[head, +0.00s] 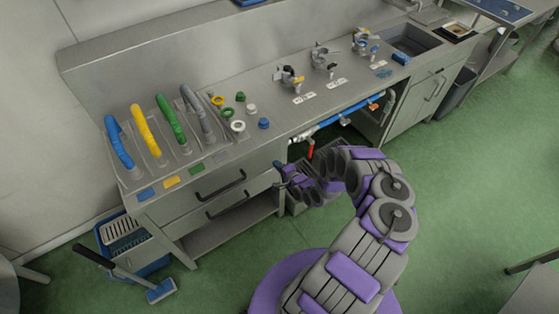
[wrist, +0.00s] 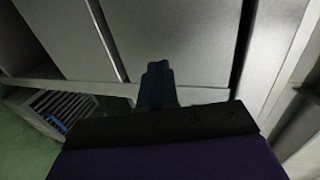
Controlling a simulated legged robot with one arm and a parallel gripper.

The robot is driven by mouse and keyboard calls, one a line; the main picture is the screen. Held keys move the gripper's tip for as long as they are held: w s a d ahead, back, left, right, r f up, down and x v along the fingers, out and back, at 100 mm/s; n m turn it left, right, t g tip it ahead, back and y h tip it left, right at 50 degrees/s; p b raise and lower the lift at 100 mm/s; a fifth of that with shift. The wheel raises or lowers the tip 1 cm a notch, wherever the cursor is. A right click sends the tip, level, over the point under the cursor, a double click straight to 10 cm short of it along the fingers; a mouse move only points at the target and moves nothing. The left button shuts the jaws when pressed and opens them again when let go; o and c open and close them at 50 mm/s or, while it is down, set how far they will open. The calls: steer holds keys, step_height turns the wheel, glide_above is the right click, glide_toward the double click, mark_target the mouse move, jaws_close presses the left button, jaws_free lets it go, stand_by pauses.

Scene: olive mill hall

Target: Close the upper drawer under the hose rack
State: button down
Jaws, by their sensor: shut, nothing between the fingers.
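The hose rack (head: 187,140) holds blue, yellow, green and grey hose loops at the left end of the steel counter. Below it is the upper drawer (head: 190,193), with a dark bar handle. The lower drawer (head: 200,216), with a similar handle, is right under it. How far the upper drawer stands out is hard to tell. My gripper (head: 278,168) is to the right of the drawer fronts, near their right end. In the wrist view, my gripper (wrist: 157,72) is shut and empty before pale metal panels. Contact with them cannot be told.
Blue pipes with a red-handled valve (head: 310,148) run under the counter right of my gripper. A blue crate (head: 125,235) and a blue-headed brush (head: 160,290) are at lower left. Coloured caps and clamp fittings stand on the counter. Green floor is open at right.

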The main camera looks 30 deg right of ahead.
steer(key=v, duration=1.1)
steer(key=d+r+n+g+h, duration=0.3)
steer(key=d+r+n+g, duration=0.5)
steer(key=d, duration=0.4)
steer(key=s+a+r+n+g+h+b, duration=0.1)
steer(key=s+a+r+g, duration=0.15)
steer(key=r, duration=0.65)
steer(key=s+a+r+n+g+h, duration=0.1)
steer(key=a+r, duration=0.3)
steer(key=r, duration=0.5)
steer(key=s+a+r+n+g+y, duration=0.1)
steer(key=s+a+r+n, duration=0.1)
steer(key=s+a+r, duration=0.55)
steer(key=s+a+r+n+g+y, duration=0.15)
steer(key=s+a+r, duration=0.25)
steer(key=a, duration=0.7)
steer(key=s+a+r+n+g+y+b, duration=0.1)
steer(key=s+a+r+n, duration=0.3)
steer(key=s+a, duration=0.7)
steer(key=s+g+y, duration=0.1)
steer(key=s, duration=0.3)
steer(key=shift+s+a, duration=0.2)
steer(key=shift+a, duration=0.2)
